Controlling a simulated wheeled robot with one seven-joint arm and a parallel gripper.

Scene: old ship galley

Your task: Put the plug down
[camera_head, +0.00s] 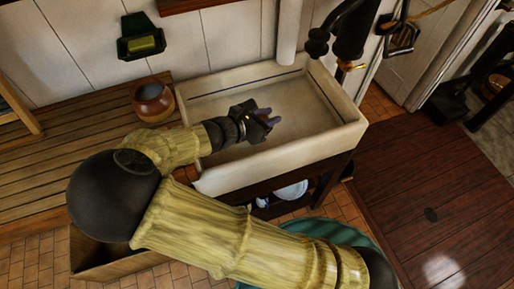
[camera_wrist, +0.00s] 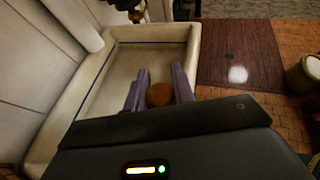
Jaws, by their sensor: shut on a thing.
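My gripper (camera_head: 264,117) reaches over the white sink (camera_head: 333,137) in the head view. In the wrist view my gripper (camera_wrist: 159,90) has its two purple fingers shut on the plug (camera_wrist: 160,95), a round brown thing between them. In the head view the plug is too small and hidden by the gripper to make out. The sink's pale basin floor (camera_wrist: 119,78) lies beyond the fingers in the wrist view. I cannot tell how high above the basin the plug is held.
A brown pot (camera_head: 153,100) stands on the slatted wooden counter (camera_head: 60,165) left of the sink. A dark tap (camera_head: 350,35) hangs over the sink's back right. A soap holder (camera_head: 143,40) is on the wall.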

